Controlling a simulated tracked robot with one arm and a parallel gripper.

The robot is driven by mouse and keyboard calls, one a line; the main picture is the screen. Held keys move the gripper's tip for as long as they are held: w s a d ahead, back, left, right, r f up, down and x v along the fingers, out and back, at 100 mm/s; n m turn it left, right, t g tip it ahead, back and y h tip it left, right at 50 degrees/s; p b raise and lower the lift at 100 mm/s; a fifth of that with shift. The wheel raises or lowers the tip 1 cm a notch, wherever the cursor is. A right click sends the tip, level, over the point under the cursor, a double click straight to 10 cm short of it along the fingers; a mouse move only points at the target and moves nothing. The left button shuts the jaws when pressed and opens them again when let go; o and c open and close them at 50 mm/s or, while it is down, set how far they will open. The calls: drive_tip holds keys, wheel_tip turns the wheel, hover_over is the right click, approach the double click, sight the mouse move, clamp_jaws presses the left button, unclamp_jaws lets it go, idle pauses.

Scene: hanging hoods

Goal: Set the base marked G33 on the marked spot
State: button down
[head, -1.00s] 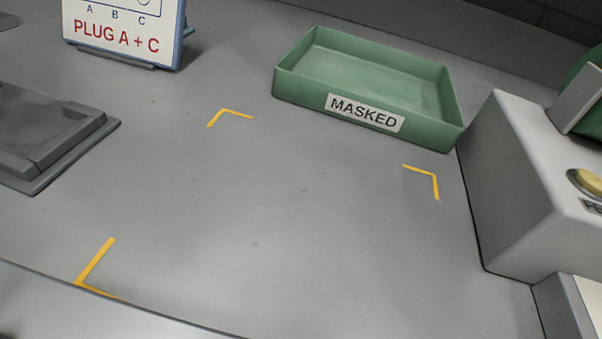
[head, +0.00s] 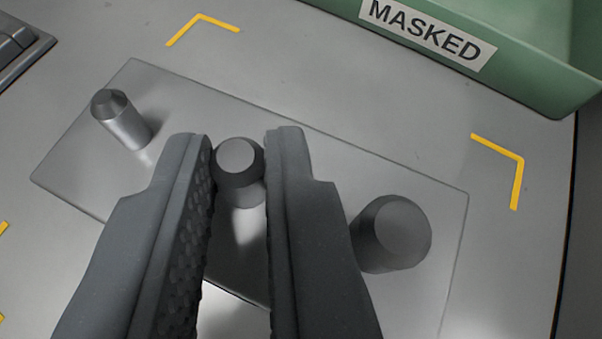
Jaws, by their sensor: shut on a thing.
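A flat grey metal base plate (head: 290,150) with three upright pegs shows in the head view. A slim peg (head: 124,120) stands at its left, a middle peg (head: 240,175) at its centre and a thicker peg (head: 391,233) at its right. No G33 mark is visible on it. My gripper (head: 238,160) is shut on the middle peg, one finger on each side. The marked spot is bounded by yellow corner marks, one at upper left (head: 203,24), one at right (head: 518,170). The plate is within these marks in the picture, turned at an angle. I cannot tell whether it touches the surface.
A green tray (head: 560,75) labelled MASKED stands at the upper right, close beyond the marks. A dark grey fixture (head: 15,45) sits at the upper left edge. Bare grey surface (head: 330,65) lies between the plate and the tray.

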sight(264, 279)
drive_tip(key=shift+w+d, duration=0.15)
drive_tip(key=shift+w, duration=0.05)
wheel_tip(264, 279, down, 4)
drive_tip(key=shift+r+b, duration=0.15)
drive_tip(key=shift+b, duration=0.6)
drive_tip(key=shift+r, duration=0.1)
drive_tip(key=c, duration=1.4)
unclamp_jaws()
drive_tip(key=p+v, duration=0.2)
drive_tip(key=v, duration=1)
